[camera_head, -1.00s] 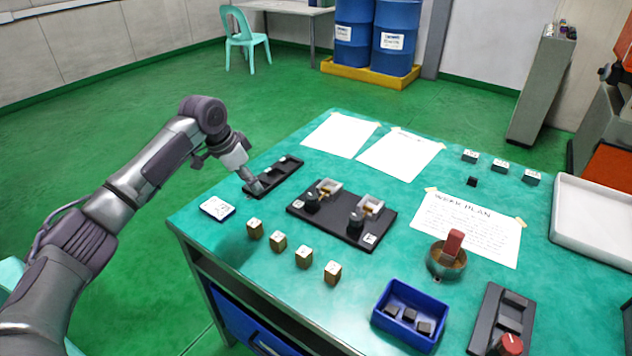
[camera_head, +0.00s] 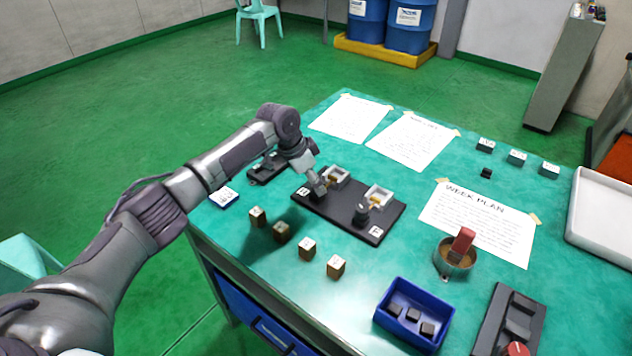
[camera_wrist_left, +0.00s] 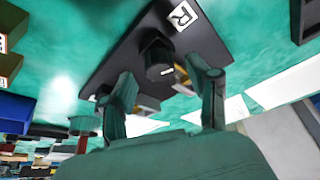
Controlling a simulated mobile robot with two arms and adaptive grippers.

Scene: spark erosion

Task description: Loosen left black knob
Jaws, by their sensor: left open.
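A black plate (camera_head: 335,215) on the green table carries two black knobs, each near a pale block with a brass part. My left gripper (camera_head: 319,191) is open and reaches down at the left knob, mostly covering it. I cannot tell whether the fingers touch the knob. The right black knob (camera_head: 361,215) stands free. In the left wrist view the fingers of my left gripper (camera_wrist_left: 168,98) are spread apart. Beyond them a black knob (camera_wrist_left: 158,60) shows beside an "R" label (camera_wrist_left: 182,16). My right gripper is not in view.
Several small wooden blocks (camera_head: 307,248) stand in front of the plate. A blue bin (camera_head: 412,312) with black pieces and a round pot (camera_head: 455,258) are to the right. A dark tray (camera_head: 268,167) lies behind my left arm. Paper sheets (camera_head: 413,141) lie at the back.

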